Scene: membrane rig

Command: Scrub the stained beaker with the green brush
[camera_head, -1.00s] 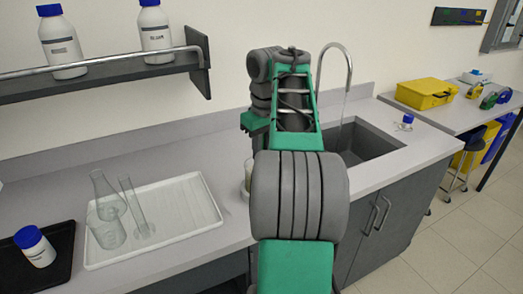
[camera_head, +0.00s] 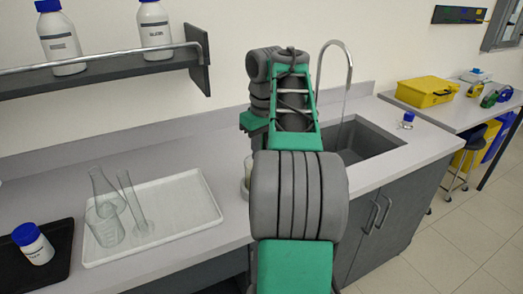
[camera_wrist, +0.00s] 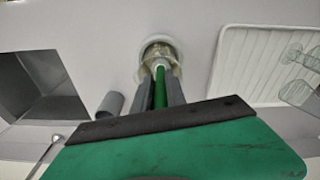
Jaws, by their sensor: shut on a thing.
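My gripper (camera_wrist: 160,93) is shut on the green brush (camera_wrist: 160,82), whose green handle shows between the two grey fingers. The brush's far end reaches into the mouth of the stained beaker (camera_wrist: 150,49), a glass vessel with a yellowish tint standing on the counter. The brush's head is hard to make out inside it. In the head view my arm hides the gripper and the brush. Only the left edge of the beaker (camera_head: 247,172) shows there, beside my arm.
A white ribbed tray (camera_head: 190,205) with clear glassware stands to the left. The sink (camera_head: 368,140) with its curved tap lies to the right. A grey cylinder (camera_wrist: 110,104) stands near the beaker. A black tray (camera_head: 62,240) with a blue-capped bottle is at far left.

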